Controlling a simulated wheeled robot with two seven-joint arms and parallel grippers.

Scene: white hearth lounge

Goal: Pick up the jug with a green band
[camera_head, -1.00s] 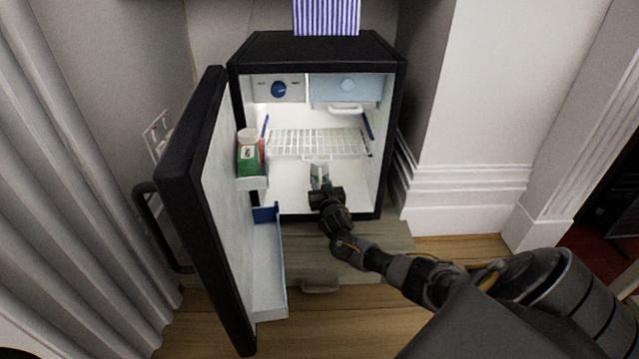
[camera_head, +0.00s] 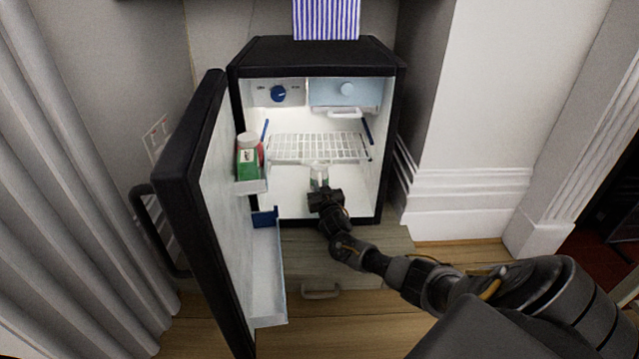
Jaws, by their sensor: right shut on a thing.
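The jug with a green band (camera_head: 319,177) stands inside the open small fridge, on its floor below the wire shelf. It looks small and pale, and its lower part is hidden behind my right gripper. My right gripper (camera_head: 321,191) reaches in through the fridge's front opening and is shut on the jug. The fingertips are mostly hidden by the gripper's own body. My left gripper is not in view.
The fridge (camera_head: 318,50) has its door (camera_head: 200,200) swung open to the left. The door shelf holds a green carton (camera_head: 248,163) and a white-capped bottle (camera_head: 247,139). A wire shelf (camera_head: 318,147) lies above the jug. A wall (camera_head: 480,110) stands close on the right.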

